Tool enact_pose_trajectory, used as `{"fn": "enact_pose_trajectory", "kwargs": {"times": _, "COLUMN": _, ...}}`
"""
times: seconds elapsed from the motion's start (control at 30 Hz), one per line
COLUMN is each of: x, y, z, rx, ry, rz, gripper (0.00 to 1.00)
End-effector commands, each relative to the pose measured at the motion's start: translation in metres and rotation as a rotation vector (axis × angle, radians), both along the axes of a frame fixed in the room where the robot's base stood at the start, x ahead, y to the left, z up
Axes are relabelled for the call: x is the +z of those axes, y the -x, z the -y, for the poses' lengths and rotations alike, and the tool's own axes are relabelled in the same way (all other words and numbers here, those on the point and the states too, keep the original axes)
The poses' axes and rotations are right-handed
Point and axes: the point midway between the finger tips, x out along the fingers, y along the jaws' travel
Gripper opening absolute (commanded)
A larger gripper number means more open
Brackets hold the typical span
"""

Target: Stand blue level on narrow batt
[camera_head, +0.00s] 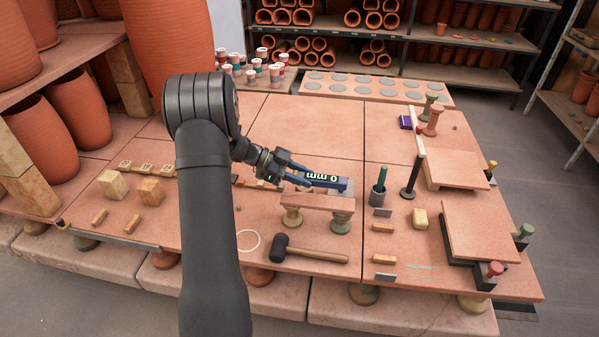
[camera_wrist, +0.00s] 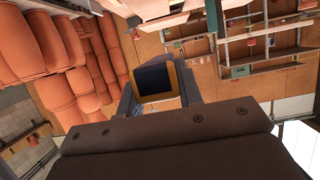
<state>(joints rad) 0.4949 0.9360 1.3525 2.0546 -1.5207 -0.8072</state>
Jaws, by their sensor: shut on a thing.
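My gripper (camera_head: 288,171) is shut on the blue level (camera_head: 325,181), a long bar with white markings on its side. The level reaches out to the right of the jaws, lying roughly lengthwise over the narrow batt (camera_head: 318,201). The batt is a terracotta slab on two short props, one at each end. I cannot tell whether the level touches the batt. In the wrist view, a dark end face with yellow-orange edges (camera_wrist: 155,80) shows between my fingers, likely the level's end. The batt cannot be made out in the wrist view.
A black mallet (camera_head: 310,251) lies in front of the batt. A grey cup with a tool (camera_head: 378,196) and a dark post (camera_head: 409,190) stand to its right. Wider batts (camera_head: 483,230) sit at the right. Blocks (camera_head: 150,191) lie at the left. The table behind is largely clear.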

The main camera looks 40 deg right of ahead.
Motion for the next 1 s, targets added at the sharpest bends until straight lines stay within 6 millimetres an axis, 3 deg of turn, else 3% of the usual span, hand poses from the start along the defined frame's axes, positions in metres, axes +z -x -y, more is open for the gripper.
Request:
{"fn": "enact_pose_trajectory", "kwargs": {"times": 0.5, "x": -0.052, "y": 0.000, "z": 0.000, "rx": 0.004, "ry": 0.000, "rz": -0.002, "gripper": 0.11}}
{"fn": "enact_pose_trajectory", "kwargs": {"times": 1.0, "x": -0.058, "y": 0.000, "z": 0.000, "rx": 0.004, "ry": 0.000, "rz": 0.000, "gripper": 0.11}}
